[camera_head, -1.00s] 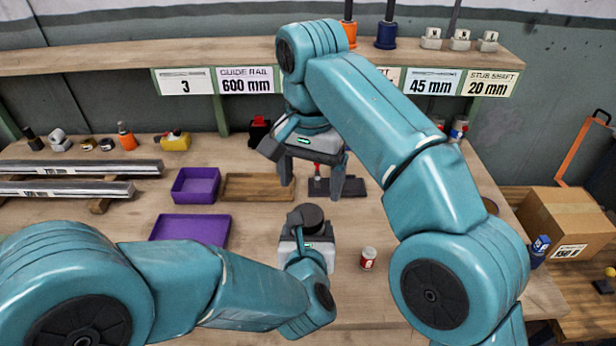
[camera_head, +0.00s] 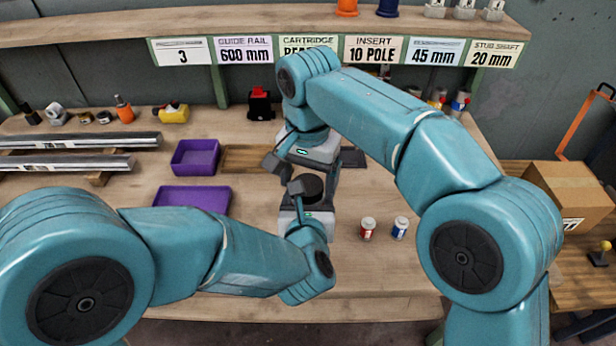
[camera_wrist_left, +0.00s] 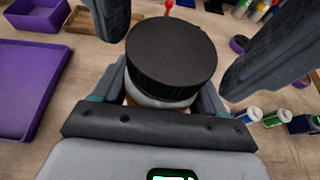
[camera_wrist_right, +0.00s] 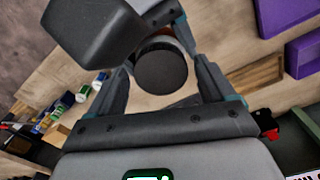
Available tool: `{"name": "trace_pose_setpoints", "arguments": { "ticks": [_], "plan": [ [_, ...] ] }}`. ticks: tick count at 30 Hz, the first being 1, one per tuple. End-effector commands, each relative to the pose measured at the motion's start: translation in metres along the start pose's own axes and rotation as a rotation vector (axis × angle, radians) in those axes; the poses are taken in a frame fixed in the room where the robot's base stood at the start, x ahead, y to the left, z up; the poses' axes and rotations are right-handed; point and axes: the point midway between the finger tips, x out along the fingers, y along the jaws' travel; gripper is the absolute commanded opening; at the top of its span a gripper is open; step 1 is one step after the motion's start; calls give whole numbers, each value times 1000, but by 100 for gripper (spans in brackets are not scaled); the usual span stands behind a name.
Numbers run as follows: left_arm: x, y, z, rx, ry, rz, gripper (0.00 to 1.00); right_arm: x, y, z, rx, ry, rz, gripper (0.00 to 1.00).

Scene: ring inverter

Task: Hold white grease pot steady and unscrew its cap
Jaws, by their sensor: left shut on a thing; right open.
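The white grease pot (camera_wrist_left: 158,99) with its wide black cap (camera_wrist_left: 172,56) stands upright between the fingers of my left gripper (camera_head: 303,209), which is shut on the pot's body. The cap also shows in the head view (camera_head: 309,186) and in the right wrist view (camera_wrist_right: 161,69). My right gripper (camera_head: 304,170) is open just above the pot, pointing down. In the left wrist view its two fingers stand on either side of the cap, with gaps. The pot's body is mostly hidden by my left gripper.
A red-and-white can (camera_head: 367,229) and a blue-and-white can (camera_head: 400,228) stand right of the pot. Purple trays (camera_head: 191,200) lie to the left, and a wooden tray (camera_head: 245,158) lies behind. Metal rails (camera_head: 80,140) are at far left. The bench front is clear.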

Motion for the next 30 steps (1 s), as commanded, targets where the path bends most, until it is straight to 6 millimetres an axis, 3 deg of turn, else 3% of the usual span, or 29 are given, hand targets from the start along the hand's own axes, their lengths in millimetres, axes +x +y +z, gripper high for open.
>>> {"name": "trace_pose_setpoints", "arguments": {
  "ticks": [1,6,14,24,30],
  "plan": [
    [0,0,0,0,-1,0,0,0,0,0,0,0,0,76],
    [0,0,0,0,-1,0,0,0,0,0,0,0,1,24],
    [0,0,0,-1,-1,1,0,0,0,0,-58,-1,2,24],
    [0,1,0,-2,-1,2,0,-1,1,0,-822,-1,2,24],
    [0,1,0,-2,-1,3,0,-1,1,0,-1090,-2,2,24]
  ]
}}
